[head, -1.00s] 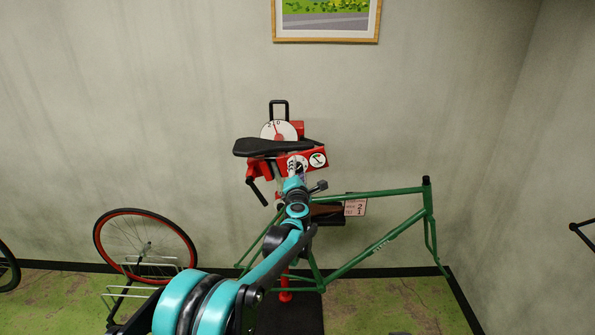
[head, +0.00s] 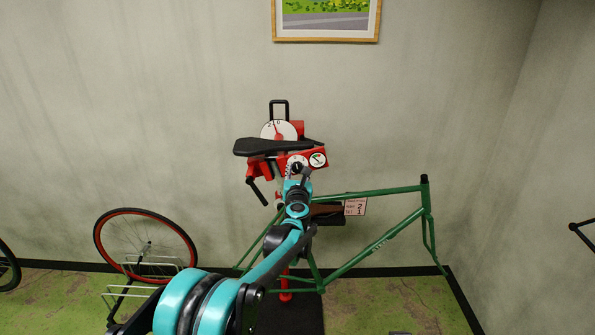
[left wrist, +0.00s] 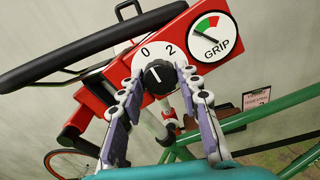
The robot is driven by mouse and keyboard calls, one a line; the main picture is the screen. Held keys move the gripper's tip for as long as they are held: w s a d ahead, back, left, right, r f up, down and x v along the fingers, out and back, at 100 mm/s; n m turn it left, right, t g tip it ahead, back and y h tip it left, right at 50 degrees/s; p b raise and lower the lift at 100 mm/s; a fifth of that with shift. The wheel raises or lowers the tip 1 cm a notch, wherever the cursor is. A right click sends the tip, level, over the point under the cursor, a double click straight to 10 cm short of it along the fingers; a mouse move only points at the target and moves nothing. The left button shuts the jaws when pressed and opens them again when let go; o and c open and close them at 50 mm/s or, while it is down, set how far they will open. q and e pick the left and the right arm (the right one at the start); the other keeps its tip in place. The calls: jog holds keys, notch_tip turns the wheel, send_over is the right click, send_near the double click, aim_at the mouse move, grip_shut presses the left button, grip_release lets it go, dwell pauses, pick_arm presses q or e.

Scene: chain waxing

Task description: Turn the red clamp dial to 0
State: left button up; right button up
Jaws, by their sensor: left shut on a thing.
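The red clamp box (left wrist: 211,60) holds a white dial with a black knob (left wrist: 157,74). The figures 0 and 2 show above the knob in the left wrist view. The knob's pale mark faces roughly upward between them, but its exact setting is hard to tell. My left gripper (left wrist: 159,84) is shut on the knob, a finger on each side, hiding the dial's lower part. In the head view, my left gripper (head: 299,180) reaches the clamp (head: 315,157) from below. The GRIP gauge (left wrist: 211,36) sits right of the dial. My right gripper is not in view.
A black saddle (head: 278,147) juts out just above and left of the dial. The green bike frame (head: 375,246) hangs below and right. A small sign (head: 355,205) is behind it. A red-rimmed wheel (head: 146,246) stands at left.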

pick_arm(q)
jog(key=shift+n, duration=0.5)
jog(key=o, duration=1.1)
jog(key=shift+o, duration=0.2)
jog(key=shift+s, duration=0.15)
jog(key=s, duration=1.1)
jog(key=shift+s, duration=0.4)
